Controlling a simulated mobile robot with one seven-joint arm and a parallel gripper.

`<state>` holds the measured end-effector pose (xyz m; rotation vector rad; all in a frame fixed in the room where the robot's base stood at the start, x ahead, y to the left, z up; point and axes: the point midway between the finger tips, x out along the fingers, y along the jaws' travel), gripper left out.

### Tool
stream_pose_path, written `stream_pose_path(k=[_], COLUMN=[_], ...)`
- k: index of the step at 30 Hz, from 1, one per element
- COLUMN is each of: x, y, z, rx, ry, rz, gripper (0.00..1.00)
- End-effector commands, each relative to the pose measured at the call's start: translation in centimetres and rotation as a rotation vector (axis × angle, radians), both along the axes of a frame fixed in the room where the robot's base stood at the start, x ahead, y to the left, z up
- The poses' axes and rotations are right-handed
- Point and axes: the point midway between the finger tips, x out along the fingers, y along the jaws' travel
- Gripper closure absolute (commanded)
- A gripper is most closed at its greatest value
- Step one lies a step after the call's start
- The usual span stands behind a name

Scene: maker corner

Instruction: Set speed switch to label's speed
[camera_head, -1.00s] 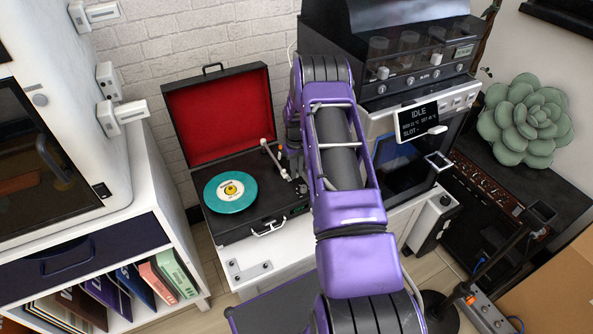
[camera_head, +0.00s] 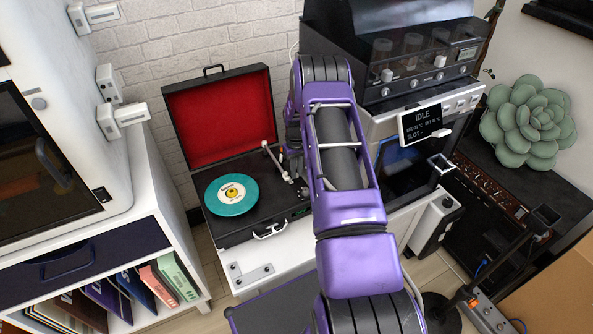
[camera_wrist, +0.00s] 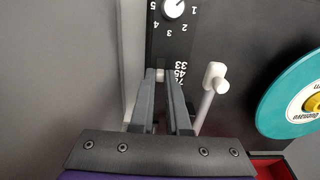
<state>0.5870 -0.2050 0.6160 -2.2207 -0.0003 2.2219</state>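The turntable (camera_head: 236,235) is an open black case with a red-lined lid. A teal record (camera_head: 231,194) with a white and yellow label lies on it; its edge also shows in the wrist view (camera_wrist: 284,101). The label's speed is not readable. In the wrist view, a small pale speed switch (camera_wrist: 160,74) sits beside printed marks 33, 45 and 78, roughly level with 45. My gripper (camera_wrist: 160,76) points at the deck, its two grey fingers close together with the switch between them. The fingertips partly hide the switch. In the head view my arm hides the gripper.
A white knob (camera_wrist: 173,8) with numbers 1 to 5 is above the switch in the wrist view. The white tonearm (camera_wrist: 209,92) stands close right of my fingers. A machine with an IDLE screen (camera_head: 421,122) is right of my arm. A white cabinet (camera_head: 150,200) stands left.

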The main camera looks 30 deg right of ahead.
Motion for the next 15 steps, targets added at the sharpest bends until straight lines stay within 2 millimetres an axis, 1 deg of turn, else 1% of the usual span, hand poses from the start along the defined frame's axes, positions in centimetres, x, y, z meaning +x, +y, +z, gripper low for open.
stream_pose_path(k=[1,3,5,6,15], x=[0.05,0.06,0.05,0.05,0.05], y=[-0.01,-0.01,-0.01,-0.01,-0.01], z=[0.06,0.06,0.06,0.05,0.19], rx=[0.000,0.000,0.000,0.000,0.000], ry=[-0.001,-0.001,-0.001,-0.001,-0.001], rz=[0.000,0.000,0.000,0.000,0.000], gripper=[0.82,0.70,0.59,0.55,0.55])
